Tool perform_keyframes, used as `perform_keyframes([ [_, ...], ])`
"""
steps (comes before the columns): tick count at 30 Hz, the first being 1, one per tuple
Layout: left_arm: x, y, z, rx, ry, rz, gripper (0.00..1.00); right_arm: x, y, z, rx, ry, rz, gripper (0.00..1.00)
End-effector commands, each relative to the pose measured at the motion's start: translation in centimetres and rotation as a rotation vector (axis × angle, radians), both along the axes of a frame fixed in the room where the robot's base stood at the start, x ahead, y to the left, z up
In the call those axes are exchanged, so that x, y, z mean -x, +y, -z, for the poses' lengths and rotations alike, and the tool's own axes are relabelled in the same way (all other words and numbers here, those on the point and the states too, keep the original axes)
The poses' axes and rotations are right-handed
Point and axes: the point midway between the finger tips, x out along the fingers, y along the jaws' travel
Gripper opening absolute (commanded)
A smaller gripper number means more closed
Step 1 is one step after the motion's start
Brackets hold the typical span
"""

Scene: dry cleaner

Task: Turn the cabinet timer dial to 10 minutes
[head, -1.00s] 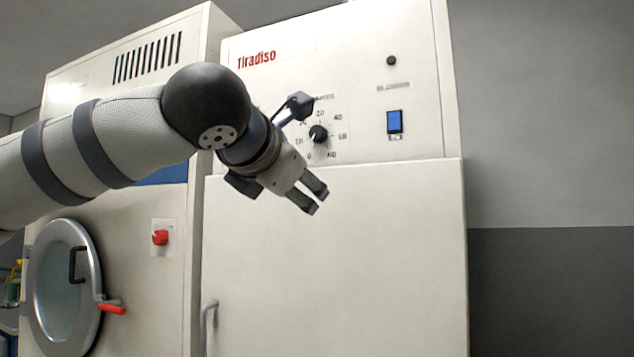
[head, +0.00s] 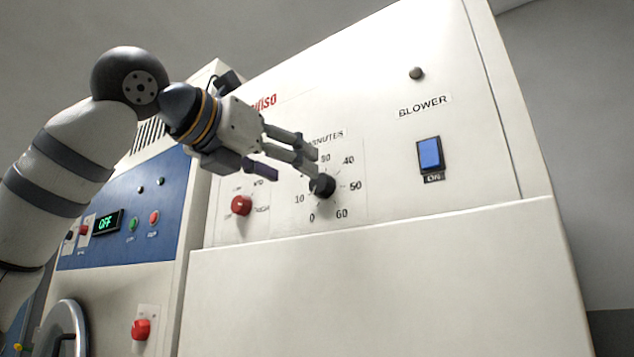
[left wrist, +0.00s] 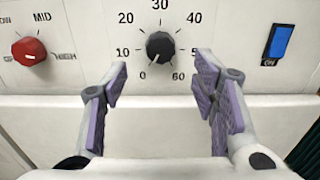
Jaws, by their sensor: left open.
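The timer dial (head: 322,186) is a round black knob on the white cabinet's panel, inside a ring of minute numbers from 0 to 60. In the left wrist view the dial (left wrist: 160,47) shows a small pale mark at its lower left, towards the 0. My left gripper (head: 310,160) is open and empty, just up and left of the dial in the head view. In the left wrist view its fingertips (left wrist: 162,74) stand apart on either side, a little below the dial. I see no contact with it. The 20 is hidden in the head view.
A red selector knob (head: 241,205) sits left of the dial. A blue blower switch (head: 429,155) is to the right. The cabinet's lower front (head: 390,290) juts out below the panel. A blue control panel (head: 120,215) is further left.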

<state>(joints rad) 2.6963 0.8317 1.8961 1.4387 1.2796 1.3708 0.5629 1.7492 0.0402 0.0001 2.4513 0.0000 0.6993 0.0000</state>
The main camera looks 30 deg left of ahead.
Motion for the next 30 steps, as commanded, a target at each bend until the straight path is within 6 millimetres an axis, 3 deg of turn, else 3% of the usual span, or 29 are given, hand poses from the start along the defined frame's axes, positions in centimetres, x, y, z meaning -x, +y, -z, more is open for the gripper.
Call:
perform_keyframes([
  [3, -3.2, -0.3, 0.3, 0.0, 0.008, 0.001, 0.54, 0.0, 0.0, 0.1, 0.0, 0.001, 0.0, 0.75],
  [7, -5.4, -0.5, 0.2, 0.001, 0.005, 0.001, 0.54, -0.1, 0.0, 0.1, 0.0, -0.001, 0.0, 0.75],
  [12, -6.6, -0.5, 0.1, -0.002, 0.002, 0.0, 0.54, -0.1, 0.0, 0.0, 0.0, -0.003, 0.0, 0.75],
  [18, -6.7, -0.5, 0.1, -0.002, 0.002, -0.001, 0.54, -0.1, 0.0, 0.0, 0.0, -0.003, 0.0, 0.75],
  [20, -6.7, -0.5, 0.1, -0.002, 0.002, -0.001, 0.45, -0.1, 0.0, 0.0, 0.0, -0.003, 0.0, 0.75],
  [25, -6.6, -0.5, 0.1, -0.002, 0.003, -0.001, 0.06, -0.1, 0.0, 0.0, 0.0, -0.002, 0.0, 0.75],
  [30, -6.7, -0.5, 0.1, -0.004, 0.003, -0.001, 0.05, -0.1, 0.0, 0.0, 0.0, -0.002, 0.0, 0.75],
])
